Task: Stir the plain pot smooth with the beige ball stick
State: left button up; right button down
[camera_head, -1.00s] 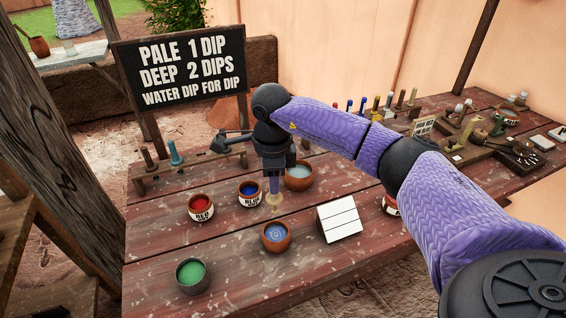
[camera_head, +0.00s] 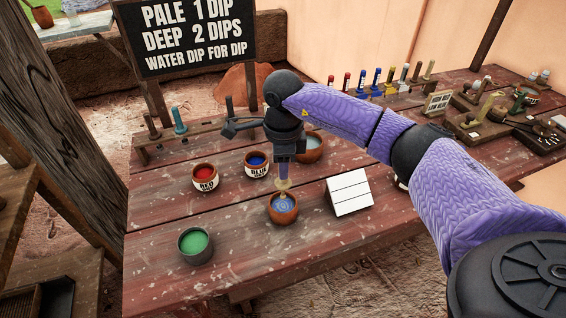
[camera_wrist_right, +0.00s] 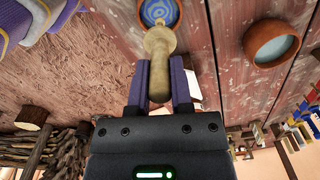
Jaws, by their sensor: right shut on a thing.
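The plain pot (camera_head: 283,209) is a small unlabelled terracotta bowl near the table's middle. Its blue contents show paler swirl rings, so they look streaked. My right gripper (camera_head: 285,160) points down above it, shut on the beige ball stick (camera_head: 283,185). The stick's lower end is over the pot's mouth; I cannot tell whether it touches the paint. In the right wrist view the stick (camera_wrist_right: 159,50) juts from between the fingers (camera_wrist_right: 160,85) towards the swirled pot (camera_wrist_right: 158,10). My left gripper is not in view.
Red (camera_head: 205,177) and blue (camera_head: 256,164) labelled pots stand behind left. A terracotta water bowl (camera_head: 308,149) is behind the gripper. A green-filled dark cup (camera_head: 195,246) is front left. A white lined card (camera_head: 349,196) stands close right. Racks (camera_head: 180,140) hold sticks.

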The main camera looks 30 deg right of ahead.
aim_at(282, 183)
jog(key=shift+f, duration=0.15)
jog(key=shift+f+b, duration=1.35)
jog(key=shift+f, duration=0.6)
jog(key=shift+a+r, duration=0.1)
jog(key=shift+a, duration=0.05)
